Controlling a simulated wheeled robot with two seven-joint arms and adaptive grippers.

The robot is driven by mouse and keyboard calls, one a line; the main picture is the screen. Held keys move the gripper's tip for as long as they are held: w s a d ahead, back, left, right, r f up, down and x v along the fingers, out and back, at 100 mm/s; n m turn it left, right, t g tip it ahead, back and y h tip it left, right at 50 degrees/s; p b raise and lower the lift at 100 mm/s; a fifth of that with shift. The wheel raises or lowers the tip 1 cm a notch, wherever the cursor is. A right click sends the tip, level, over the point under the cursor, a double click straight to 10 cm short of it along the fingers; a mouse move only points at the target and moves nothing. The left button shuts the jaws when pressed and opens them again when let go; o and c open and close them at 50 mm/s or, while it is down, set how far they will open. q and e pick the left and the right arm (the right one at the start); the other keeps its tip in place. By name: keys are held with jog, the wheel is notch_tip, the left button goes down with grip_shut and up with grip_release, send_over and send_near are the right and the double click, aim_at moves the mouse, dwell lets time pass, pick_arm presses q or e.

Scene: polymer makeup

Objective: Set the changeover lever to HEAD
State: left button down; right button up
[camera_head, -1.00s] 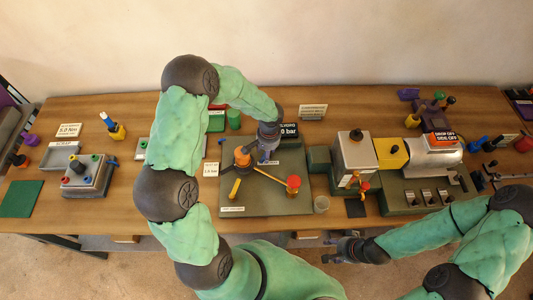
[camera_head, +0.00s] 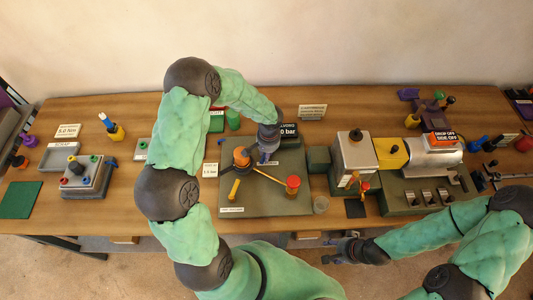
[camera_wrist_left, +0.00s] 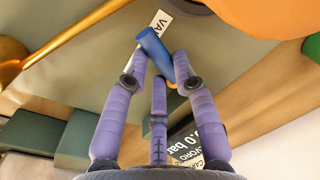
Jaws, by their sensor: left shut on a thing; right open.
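A grey-green plate (camera_head: 265,204) on the table carries an orange hub (camera_head: 242,157). A brass lever (camera_head: 268,176) runs from near the hub to a red knob (camera_head: 292,184). My left gripper (camera_head: 265,158) is low over the plate, just right of the hub. In the left wrist view its fingers (camera_wrist_left: 163,70) are shut on a blue cylindrical handle (camera_wrist_left: 153,52), beside a white label partly reading "VA". The handle's lower end is hidden between the fingers. The orange hub also shows there (camera_wrist_left: 262,14). My right gripper (camera_head: 337,252) is open and empty, in front of the table edge.
A black "bar" display (camera_head: 289,130) stands behind the plate. A grey block with coloured knobs (camera_head: 88,178) is at left.

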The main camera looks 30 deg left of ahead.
pick_arm(q)
jog(key=n+b, duration=0.1)
jog(key=b, duration=0.1)
jog(key=n+b, duration=0.1)
jog(key=n, duration=0.1)
jog(key=n+b, duration=0.1)
jog(key=b, duration=0.1)
jog(key=shift+w+d+f+n+b, duration=0.2)
jog(key=shift+d+f+n+b, duration=0.05)
jog(key=shift+d+n+b, duration=0.15)
jog(key=n+b, duration=0.2)
jog(key=n, duration=0.1)
jog(key=shift+w+d+n+g, duration=0.15)
jog(key=shift+w+n+g, duration=0.15)
jog(key=shift+w+d+r+n+b, duration=0.1)
jog(key=shift+n+b, duration=0.4)
jog(key=shift+n, duration=0.3)
jog(key=shift+w+d+n+b, duration=0.1)
jog(key=shift+n+b, duration=0.4)
jog(key=shift+n, duration=0.6)
jog(key=c, duration=1)
grip_release()
jog(key=shift+a+r, duration=0.1)
jog(key=shift+w, duration=0.1)
jog(key=shift+r, duration=0.1)
